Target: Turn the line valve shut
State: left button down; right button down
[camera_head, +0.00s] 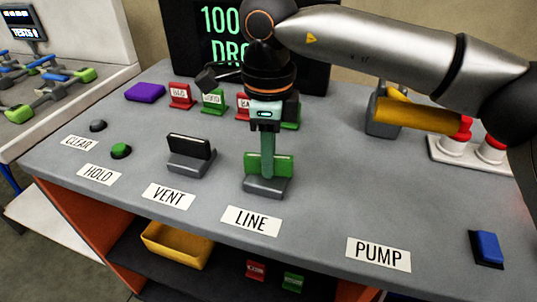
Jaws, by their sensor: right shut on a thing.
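The line valve stands behind the LINE label (251,220), near the middle of the worktop in the head view. It has a grey base (266,188) and an upright green plate (285,165). My right gripper (268,168) comes down over it from above. Its narrow greenish fingers are shut on the green plate and cover its middle. The plate stands upright, broad side toward me; its exact turn angle is hard to tell. My left gripper is not in view.
The vent valve (190,153), with a dark plate, stands to the left. Round buttons (121,151), a purple block (145,92) and small red and green signs (180,95) are further left and back. A yellow cylinder (415,113) and a blue switch (487,247) are at right.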

jog(key=shift+m, duration=1.1)
jog(key=c, duration=0.8)
grip_release()
jog(key=shift+r, duration=0.1)
notch_tip(320, 180, up, 12)
jog(key=p, duration=0.2)
jog(key=shift+r+p, duration=0.2)
jog(key=shift+p, duration=0.1)
jog(key=shift+f, duration=0.1)
